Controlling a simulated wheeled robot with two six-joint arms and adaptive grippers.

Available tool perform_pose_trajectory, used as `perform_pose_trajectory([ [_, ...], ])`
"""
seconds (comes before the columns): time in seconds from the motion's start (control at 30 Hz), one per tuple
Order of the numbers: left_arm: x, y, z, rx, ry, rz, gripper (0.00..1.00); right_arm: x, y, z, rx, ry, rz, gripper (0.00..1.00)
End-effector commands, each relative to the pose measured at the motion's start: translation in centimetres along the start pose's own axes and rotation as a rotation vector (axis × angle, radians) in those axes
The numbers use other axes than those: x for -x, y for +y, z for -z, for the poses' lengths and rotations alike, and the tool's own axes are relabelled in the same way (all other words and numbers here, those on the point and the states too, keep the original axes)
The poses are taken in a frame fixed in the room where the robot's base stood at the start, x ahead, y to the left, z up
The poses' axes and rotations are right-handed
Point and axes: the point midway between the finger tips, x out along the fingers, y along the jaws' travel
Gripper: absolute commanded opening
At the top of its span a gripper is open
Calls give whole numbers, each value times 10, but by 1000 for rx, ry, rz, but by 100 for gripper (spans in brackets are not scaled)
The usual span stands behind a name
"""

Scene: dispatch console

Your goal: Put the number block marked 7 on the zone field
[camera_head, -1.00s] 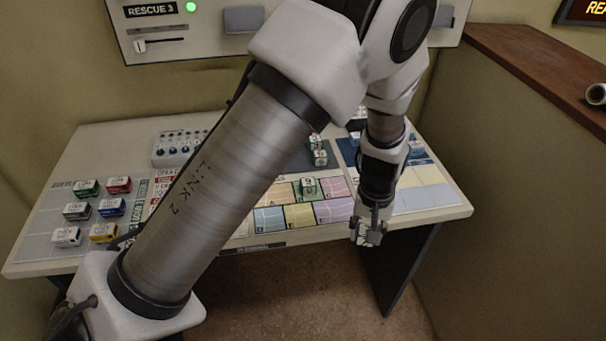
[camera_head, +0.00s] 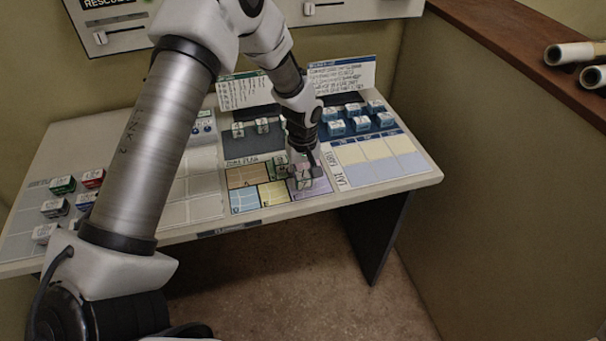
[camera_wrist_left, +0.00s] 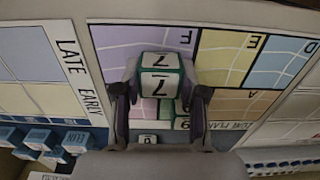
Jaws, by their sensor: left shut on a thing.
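My left gripper (camera_head: 304,174) is shut on the number block marked 7 (camera_wrist_left: 160,82), a white block with green edges. The 7 shows on two of its faces in the left wrist view, with a finger on each side. The block is over or on the purple field F (camera_wrist_left: 115,48) of the zone plan; I cannot tell whether it touches. Fields E (camera_wrist_left: 222,60) and D (camera_wrist_left: 288,60) lie beside it. Another green-edged number block (camera_head: 281,167) stands close behind, partly hidden by the gripper in the wrist view (camera_wrist_left: 182,123). My right gripper is not in view.
Several blue-white blocks (camera_head: 335,127) stand at the back right of the desk, near the late/early panel (camera_head: 400,166). White number blocks (camera_head: 262,126) stand behind the plan. Coloured blocks (camera_head: 62,185) are at the left. Upright cards (camera_head: 340,75) line the back.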

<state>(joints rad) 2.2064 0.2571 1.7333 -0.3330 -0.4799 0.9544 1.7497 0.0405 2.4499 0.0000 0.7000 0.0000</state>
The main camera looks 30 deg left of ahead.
Motion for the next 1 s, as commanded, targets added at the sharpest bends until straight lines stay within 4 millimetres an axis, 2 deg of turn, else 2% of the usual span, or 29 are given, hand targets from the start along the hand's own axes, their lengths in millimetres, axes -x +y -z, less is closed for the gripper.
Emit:
perform_pose_trajectory([
  [0.1, -9, 0, 0, 0, 1, -1, 14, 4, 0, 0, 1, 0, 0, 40],
  [0.4, -13, 0, 0, -1, 0, -1, 14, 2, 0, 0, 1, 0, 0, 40],
  [0.43, -13, 1, 0, -1, 1, -1, 48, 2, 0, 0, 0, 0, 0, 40],
  [0.5, -12, 1, 0, -1, 1, -1, 66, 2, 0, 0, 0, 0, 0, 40],
  [0.83, -9, 1, 0, -1, 1, -2, 66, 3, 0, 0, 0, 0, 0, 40],
  [0.93, 0, 1, 0, -1, 2, -3, 66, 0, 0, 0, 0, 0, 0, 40],
  [1.0, 14, 2, 0, -1, 4, -5, 66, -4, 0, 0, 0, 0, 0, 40],
])
